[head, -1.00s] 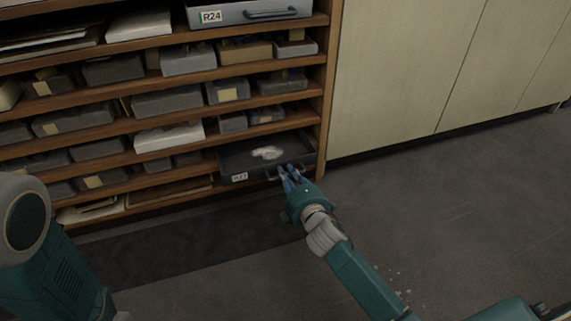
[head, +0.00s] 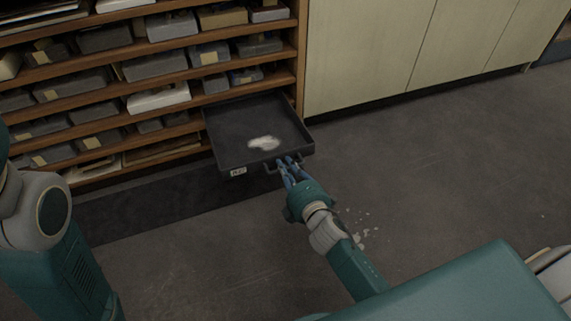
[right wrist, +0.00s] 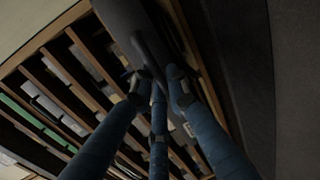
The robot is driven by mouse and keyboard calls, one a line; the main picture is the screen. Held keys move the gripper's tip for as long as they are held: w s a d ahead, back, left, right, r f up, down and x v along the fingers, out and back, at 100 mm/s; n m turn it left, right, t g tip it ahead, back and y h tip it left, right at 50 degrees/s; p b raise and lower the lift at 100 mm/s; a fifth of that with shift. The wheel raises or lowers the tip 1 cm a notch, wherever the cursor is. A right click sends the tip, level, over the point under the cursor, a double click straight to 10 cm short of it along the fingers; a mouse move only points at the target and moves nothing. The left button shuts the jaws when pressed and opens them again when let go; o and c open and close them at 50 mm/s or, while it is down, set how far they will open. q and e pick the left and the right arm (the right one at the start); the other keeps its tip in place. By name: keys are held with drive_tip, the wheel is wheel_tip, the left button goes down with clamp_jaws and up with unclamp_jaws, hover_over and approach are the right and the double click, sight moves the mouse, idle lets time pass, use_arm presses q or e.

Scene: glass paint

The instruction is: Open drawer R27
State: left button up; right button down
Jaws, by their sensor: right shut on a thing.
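Drawer R27 (head: 235,155) is a dark, shallow tray low in the wooden shelf unit, pulled well out toward me. A white patch (head: 264,143) lies on its floor. Its label (head: 238,171) is on the front at the left. My right gripper (head: 288,166) has blue fingers and is shut on the drawer's handle (head: 271,169) at the front. In the right wrist view the blue fingers (right wrist: 157,92) close around the handle bar below the dark drawer front (right wrist: 130,30). My left gripper is not in view.
The shelf unit (head: 300,55) holds several grey boxes and flat trays. Pale cabinet doors (head: 375,50) stand to its right. A dark mat (head: 140,208) lies along the shelf base. Small pale bits (head: 362,235) are on the grey floor, which is otherwise open on the right.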

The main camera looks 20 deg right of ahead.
drive_tip(key=shift+f, duration=0.1)
drive_tip(key=c, duration=1.7)
unclamp_jaws()
drive_tip(key=s, duration=0.4)
drive_tip(key=s+r, duration=0.1)
drive_tip(key=s, duration=0.3)
drive_tip(key=s+r, duration=0.1)
drive_tip(key=s, duration=0.2)
drive_tip(key=shift+s+d+r, duration=0.15)
drive_tip(key=shift+s+r, duration=0.05)
drive_tip(key=shift+s, duration=0.2)
